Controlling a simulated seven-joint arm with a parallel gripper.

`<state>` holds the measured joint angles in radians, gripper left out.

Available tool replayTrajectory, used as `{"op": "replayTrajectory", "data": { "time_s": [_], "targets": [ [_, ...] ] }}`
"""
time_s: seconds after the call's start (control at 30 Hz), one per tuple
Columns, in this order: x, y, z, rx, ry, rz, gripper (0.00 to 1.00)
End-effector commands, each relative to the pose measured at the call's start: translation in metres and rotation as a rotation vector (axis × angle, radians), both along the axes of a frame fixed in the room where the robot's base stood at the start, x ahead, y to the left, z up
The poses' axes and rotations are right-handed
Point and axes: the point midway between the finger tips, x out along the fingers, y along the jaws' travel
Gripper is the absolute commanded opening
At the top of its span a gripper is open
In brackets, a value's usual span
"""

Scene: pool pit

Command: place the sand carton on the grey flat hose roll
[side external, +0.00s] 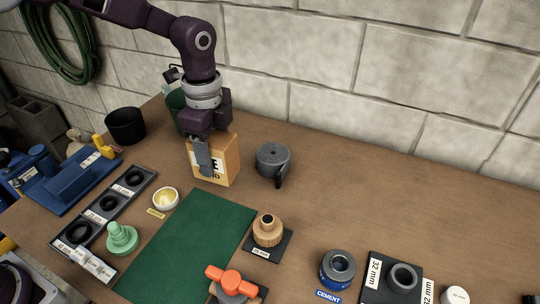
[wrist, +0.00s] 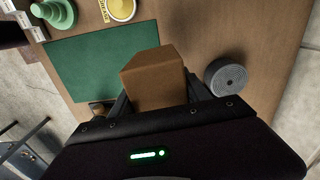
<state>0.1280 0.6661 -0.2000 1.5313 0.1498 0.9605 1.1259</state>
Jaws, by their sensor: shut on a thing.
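The sand carton (side external: 228,163) is a tan box with a white-and-black label, partly hidden by a finger in the side view. My gripper (side external: 211,158) comes down from above and is shut on it, with fingers on opposite sides. In the wrist view the brown carton (wrist: 152,80) sits between the two fingers. I cannot tell whether its base touches the table. The grey flat hose roll (side external: 272,157) lies on the table just right of the carton, apart from it, with a dark end at its front. Its ringed top shows in the wrist view (wrist: 227,78), with nothing on it.
A green mat (side external: 185,245) lies in front of the carton. A white-and-yellow bowl (side external: 166,198) and a wooden fitting (side external: 267,230) stand near it. A black pot (side external: 125,125) is at back left. The table right of the hose roll is clear.

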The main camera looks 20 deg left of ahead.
Motion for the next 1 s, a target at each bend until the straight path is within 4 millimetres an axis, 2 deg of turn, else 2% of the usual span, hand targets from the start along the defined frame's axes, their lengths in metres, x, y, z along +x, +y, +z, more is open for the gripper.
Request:
{"op": "replayTrajectory", "data": {
  "time_s": [0.03, 0.1, 0.2, 0.3, 0.5, 0.63, 0.9, 1.0],
  "targets": [
    [0.023, -0.001, -0.004, 0.002, -0.003, 0.036, 0.0],
    [0.051, -0.002, -0.005, 0.003, -0.004, 0.073, 0.0],
    [0.081, -0.011, -0.004, 0.003, -0.003, 0.08, 0.0],
    [0.1, -0.026, 0.0, 0.004, -0.004, 0.047, 0.0],
    [0.111, -0.058, 0.008, 0.002, -0.001, -0.046, 0.0],
    [0.111, -0.066, 0.007, 0.0, 0.0, -0.073, 0.0],
    [0.111, -0.067, -0.034, -0.001, 0.001, -0.074, 0.0],
    [0.111, -0.067, -0.039, -0.001, -0.001, -0.075, 0.0]
  ]
}}
